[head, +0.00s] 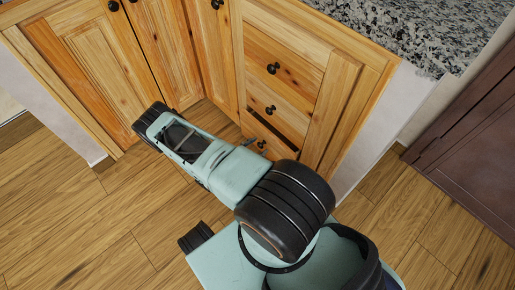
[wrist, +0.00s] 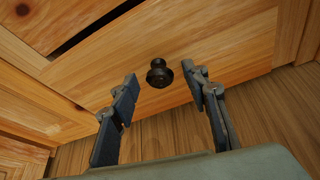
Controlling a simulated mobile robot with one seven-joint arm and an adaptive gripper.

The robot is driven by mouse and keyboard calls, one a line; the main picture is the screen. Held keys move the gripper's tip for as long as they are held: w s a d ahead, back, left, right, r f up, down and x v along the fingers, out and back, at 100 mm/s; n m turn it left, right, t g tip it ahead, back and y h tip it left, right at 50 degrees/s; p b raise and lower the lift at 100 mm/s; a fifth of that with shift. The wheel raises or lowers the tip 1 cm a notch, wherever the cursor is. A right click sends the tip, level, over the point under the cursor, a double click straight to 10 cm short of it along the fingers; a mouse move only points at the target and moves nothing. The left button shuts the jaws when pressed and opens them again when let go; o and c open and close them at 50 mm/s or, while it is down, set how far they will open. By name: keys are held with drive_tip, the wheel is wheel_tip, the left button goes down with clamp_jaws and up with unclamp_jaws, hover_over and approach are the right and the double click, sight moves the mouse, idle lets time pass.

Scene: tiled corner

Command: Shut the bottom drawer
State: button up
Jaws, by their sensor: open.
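The bottom drawer (wrist: 225,45) is a light wooden front with one round black knob (wrist: 159,74). A dark gap shows along its top edge in the wrist view, so it stands a little open. In the head view the drawer front (head: 279,150) is partly hidden behind my arm, with a dark slot above it. My gripper (wrist: 160,76) is open and empty, its two dark fingers spread to either side of the knob. I cannot tell whether a fingertip touches the drawer front. In the head view the fingers are mostly hidden by my arm.
Two upper drawers with black knobs (head: 273,69) appear closed above. Cabinet doors (head: 95,55) form a corner to the left. A speckled stone counter (head: 420,30) lies above, and a dark reddish panel (head: 470,150) stands at right. The plank floor (head: 90,225) is clear at left.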

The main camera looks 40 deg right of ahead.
drive_tip(key=shift+d+f, duration=0.1)
drive_tip(key=shift+d, duration=0.2)
clamp_jaws()
